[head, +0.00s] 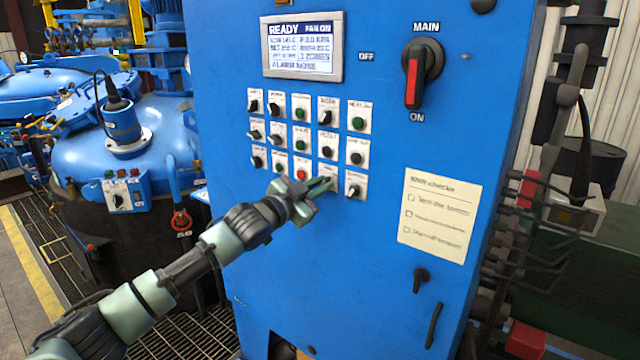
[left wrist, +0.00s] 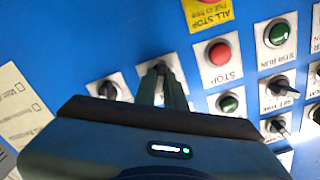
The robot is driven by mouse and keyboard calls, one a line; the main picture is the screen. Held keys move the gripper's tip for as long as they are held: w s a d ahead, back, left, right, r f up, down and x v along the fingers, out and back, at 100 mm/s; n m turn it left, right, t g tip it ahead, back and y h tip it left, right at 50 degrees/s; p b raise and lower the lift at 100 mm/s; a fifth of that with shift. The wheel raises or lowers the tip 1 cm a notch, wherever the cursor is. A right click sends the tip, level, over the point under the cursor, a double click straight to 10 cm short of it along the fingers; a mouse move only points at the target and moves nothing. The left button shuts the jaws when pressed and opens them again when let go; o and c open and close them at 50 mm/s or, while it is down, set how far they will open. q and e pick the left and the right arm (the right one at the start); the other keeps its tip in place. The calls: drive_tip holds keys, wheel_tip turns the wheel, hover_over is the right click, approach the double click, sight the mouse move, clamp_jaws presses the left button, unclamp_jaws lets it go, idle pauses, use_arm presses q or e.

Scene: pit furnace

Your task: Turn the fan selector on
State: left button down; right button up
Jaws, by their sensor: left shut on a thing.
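A blue cabinet (head: 380,250) carries rows of selectors and push buttons. My left gripper (head: 322,187) is at the bottom row, just right of the red stop button (head: 301,174). In the left wrist view my fingers (left wrist: 163,88) are shut on a selector knob on a white plate (left wrist: 150,69). The fingers hide most of this knob, and its label is not readable, so I cannot tell its angle. The display (head: 302,47) reads "READY" and "FAN ON" on its top line. My right gripper is out of view.
Another black selector (head: 354,190) sits close to the right of my gripper. The red-handled main switch (head: 414,78) is at upper right, pointing down to ON. A paper checklist (head: 438,218) is fixed at right. Blue vessels (head: 130,160) stand at left.

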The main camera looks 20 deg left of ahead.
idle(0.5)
use_arm(q)
drive_tip(key=c, duration=1.5)
unclamp_jaws()
drive_tip(key=b+v, duration=0.3)
drive_tip(key=v, duration=0.5)
drive_tip(key=shift+w, duration=0.1)
